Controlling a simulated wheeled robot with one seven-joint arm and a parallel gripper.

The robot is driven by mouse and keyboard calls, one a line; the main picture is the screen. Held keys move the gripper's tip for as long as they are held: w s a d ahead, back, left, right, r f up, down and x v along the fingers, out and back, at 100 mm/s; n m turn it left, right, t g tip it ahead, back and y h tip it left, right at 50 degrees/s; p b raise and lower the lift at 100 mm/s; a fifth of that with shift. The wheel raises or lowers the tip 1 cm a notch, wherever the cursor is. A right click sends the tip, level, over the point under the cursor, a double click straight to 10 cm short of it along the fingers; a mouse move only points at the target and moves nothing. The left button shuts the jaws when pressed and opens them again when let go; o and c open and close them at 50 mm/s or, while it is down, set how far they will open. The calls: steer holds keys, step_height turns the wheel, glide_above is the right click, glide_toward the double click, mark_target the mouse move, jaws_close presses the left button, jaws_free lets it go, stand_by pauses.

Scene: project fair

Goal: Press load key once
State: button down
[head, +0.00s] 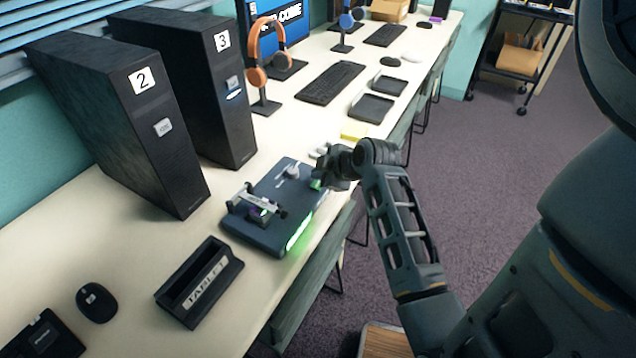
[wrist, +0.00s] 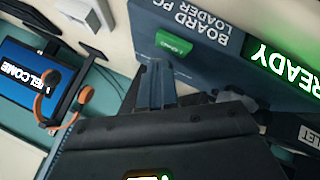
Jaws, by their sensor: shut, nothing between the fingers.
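The board PC loader (head: 268,225) is a dark flat box on the table, lit green along its front edge. In the wrist view its top (wrist: 215,22) reads "BOARD PC LOADER", and a green-lit panel (wrist: 285,68) reads "READY". The load key (wrist: 173,43) is a small green key on the loader; its lettering is too small to read surely. It also shows in the head view (head: 316,184), beside my fingertips. My gripper (head: 326,172) is shut and empty, pointing at the loader. In the wrist view its fingertips (wrist: 160,68) lie right beside the key; I cannot tell whether they touch it.
Black towers marked 2 (head: 150,130) and 3 (head: 232,100) stand behind the loader. A black tablet stand (head: 200,283) and a mouse (head: 97,302) lie to the left. Trays (head: 371,107), a keyboard (head: 331,83) and orange headphones (head: 267,50) are farther along the table.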

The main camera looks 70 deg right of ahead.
steer(key=shift+f, duration=0.15)
steer(key=shift+f, duration=0.3)
steer(key=shift+f+b, duration=0.4)
steer(key=shift+b, duration=0.1)
stand_by(0.6)
steer(key=shift+r, duration=0.15)
steer(key=shift+r+p, duration=0.7)
steer(key=shift+p, duration=0.1)
step_height(320, 180, up, 5)
steer(key=p, duration=0.4)
steer(key=shift+a, duration=0.1)
stand_by(0.9)
